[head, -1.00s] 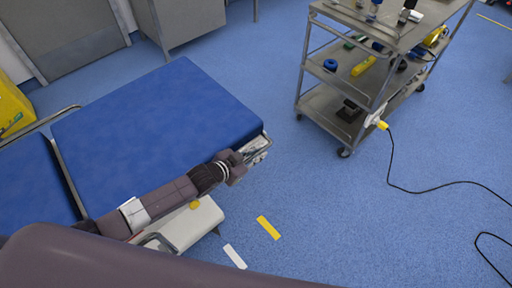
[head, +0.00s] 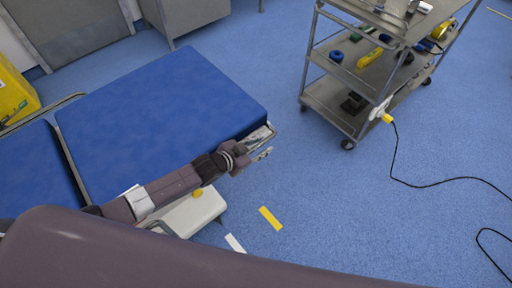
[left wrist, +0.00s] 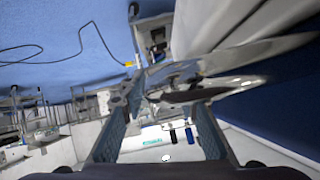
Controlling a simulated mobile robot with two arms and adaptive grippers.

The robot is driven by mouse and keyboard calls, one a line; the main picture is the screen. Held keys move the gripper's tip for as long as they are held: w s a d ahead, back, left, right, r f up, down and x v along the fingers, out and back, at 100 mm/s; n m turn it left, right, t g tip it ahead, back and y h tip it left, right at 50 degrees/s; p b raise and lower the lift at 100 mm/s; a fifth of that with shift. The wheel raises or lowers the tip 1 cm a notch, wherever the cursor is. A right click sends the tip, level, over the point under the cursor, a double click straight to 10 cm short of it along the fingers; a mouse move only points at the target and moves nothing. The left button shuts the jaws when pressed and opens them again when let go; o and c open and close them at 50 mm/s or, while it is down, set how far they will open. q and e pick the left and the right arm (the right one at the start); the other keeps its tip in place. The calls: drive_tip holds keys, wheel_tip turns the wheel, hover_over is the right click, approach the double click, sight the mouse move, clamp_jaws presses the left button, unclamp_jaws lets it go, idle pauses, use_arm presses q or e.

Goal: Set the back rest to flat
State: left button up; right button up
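The operating table has a large blue padded section (head: 165,125), which I take for the back rest, and another blue pad (head: 38,170) to its left across a narrow gap. I cannot tell its exact tilt. My left gripper (head: 260,153) is at the section's near right corner, beside a metal rail end (head: 258,135). In the left wrist view my left gripper (left wrist: 163,105) has its fingers spread apart, with shiny metal bars (left wrist: 210,85) just beyond and above the tips. I cannot tell whether they touch. My right gripper is not in view.
A steel trolley (head: 345,108) with tools stands to the right, with a black cable (head: 440,184) on the floor. A pale table base (head: 190,213) is under my left arm. A yellow bin (head: 15,95) is at left.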

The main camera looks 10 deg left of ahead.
use_arm(q)
drive_tip(key=v, duration=1.1)
drive_tip(key=shift+s+a, duration=0.15)
drive_tip(key=shift+s, duration=0.2)
